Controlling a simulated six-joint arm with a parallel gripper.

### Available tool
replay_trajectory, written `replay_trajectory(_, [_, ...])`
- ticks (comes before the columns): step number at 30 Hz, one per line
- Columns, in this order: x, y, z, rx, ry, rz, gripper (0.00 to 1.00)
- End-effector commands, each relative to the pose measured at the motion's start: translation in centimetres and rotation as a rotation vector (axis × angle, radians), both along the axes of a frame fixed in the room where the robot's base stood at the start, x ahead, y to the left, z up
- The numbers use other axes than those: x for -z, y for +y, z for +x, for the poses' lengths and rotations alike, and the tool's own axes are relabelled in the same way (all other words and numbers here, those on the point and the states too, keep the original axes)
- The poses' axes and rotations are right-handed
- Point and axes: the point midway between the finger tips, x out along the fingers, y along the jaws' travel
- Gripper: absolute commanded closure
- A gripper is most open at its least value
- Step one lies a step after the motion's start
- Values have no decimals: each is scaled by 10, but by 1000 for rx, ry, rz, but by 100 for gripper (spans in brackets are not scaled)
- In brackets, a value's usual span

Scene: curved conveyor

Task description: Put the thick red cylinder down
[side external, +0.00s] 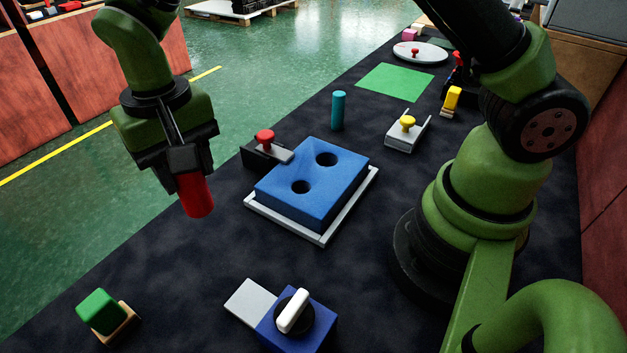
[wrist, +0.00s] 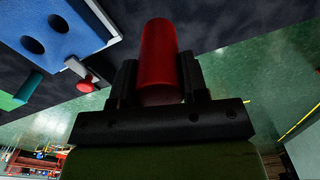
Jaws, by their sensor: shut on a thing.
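The thick red cylinder (side external: 196,196) is held in my gripper (side external: 184,165), which is shut on it. The cylinder hangs below the fingers, slightly tilted in the picture, and appears above the dark table near its left edge. In the wrist view the red cylinder (wrist: 160,60) sits between the two dark fingers of my gripper (wrist: 159,85). A blue block (side external: 330,165) with two round holes lies on a white tray (side external: 321,240) to the right of my gripper. The holes look empty. A thin teal cylinder (side external: 338,110) stands upright behind the block.
A black fixture with a red knob (side external: 265,138) stands beside the block's left corner. A grey fixture with a yellow knob (side external: 407,125) and a green mat (side external: 396,82) lie farther back. A blue box with a white handle (side external: 294,312) and a green cube (side external: 100,310) are in front.

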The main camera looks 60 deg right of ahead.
Motion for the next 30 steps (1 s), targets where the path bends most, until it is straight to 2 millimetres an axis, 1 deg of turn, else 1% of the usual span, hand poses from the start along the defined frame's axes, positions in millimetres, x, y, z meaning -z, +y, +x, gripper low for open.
replay_trajectory(14, [0, 0, 0, 0, 0, 0, 85])
replay_trajectory(17, [0, -6, 1, 3, 0, 0, 85])
replay_trajectory(20, [-2, -27, 5, 9, 0, 0, 85])
replay_trajectory(23, [-4, -68, 7, 15, 1, 0, 85])
replay_trajectory(24, [-5, -88, 6, 17, 0, 0, 85])
replay_trajectory(25, [-6, -103, 4, 17, 1, -1, 85])
replay_trajectory(27, [-7, -137, -3, 18, 1, 0, 85])
replay_trajectory(30, [-9, -180, -19, 17, 2, 1, 85])
